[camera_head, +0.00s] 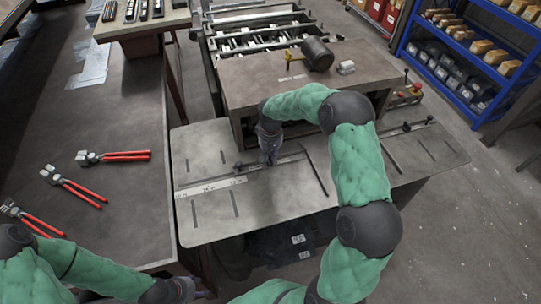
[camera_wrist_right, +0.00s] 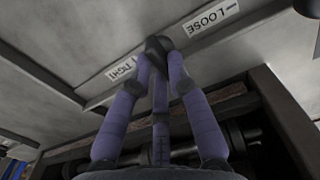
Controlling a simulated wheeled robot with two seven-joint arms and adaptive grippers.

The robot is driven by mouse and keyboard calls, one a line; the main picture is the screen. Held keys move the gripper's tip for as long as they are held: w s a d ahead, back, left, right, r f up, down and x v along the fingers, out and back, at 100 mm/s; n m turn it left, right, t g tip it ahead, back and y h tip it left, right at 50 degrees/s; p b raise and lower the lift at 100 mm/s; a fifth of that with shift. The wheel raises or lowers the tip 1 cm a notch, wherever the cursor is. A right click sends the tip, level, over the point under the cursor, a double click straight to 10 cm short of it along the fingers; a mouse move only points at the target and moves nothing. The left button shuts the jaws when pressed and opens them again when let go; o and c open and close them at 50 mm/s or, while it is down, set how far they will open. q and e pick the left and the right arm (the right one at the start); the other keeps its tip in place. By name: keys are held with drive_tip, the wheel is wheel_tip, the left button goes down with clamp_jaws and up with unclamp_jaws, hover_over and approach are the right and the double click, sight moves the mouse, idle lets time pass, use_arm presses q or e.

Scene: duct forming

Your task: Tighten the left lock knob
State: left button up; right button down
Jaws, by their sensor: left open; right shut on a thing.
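The left lock knob (camera_wrist_right: 158,44) is a small dark knob on a bar across the grey machine table. In the right wrist view it sits between the two purple fingertips of my right gripper (camera_wrist_right: 163,54), which is shut on it. A TIGHT label (camera_wrist_right: 122,69) lies to the left of the knob and a LOOSE label (camera_wrist_right: 213,18) to the upper right. In the head view my right gripper (camera_head: 269,158) reaches down onto the bar, and its fingers hide the knob. My left gripper (camera_head: 204,293) is open and empty at the bottom edge, away from the knob.
Several red-handled tools (camera_head: 115,157) lie on the dark bench at left. The machine table (camera_head: 215,145) has slots and a ruler strip (camera_head: 210,187). A mallet (camera_head: 317,54) lies on the raised housing behind. A blue shelf (camera_head: 480,50) stands at upper right.

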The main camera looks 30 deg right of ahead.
drive_tip(key=c, duration=1.2)
unclamp_jaws()
wheel_tip(320, 180, up, 12)
drive_tip(key=shift+r, duration=0.1)
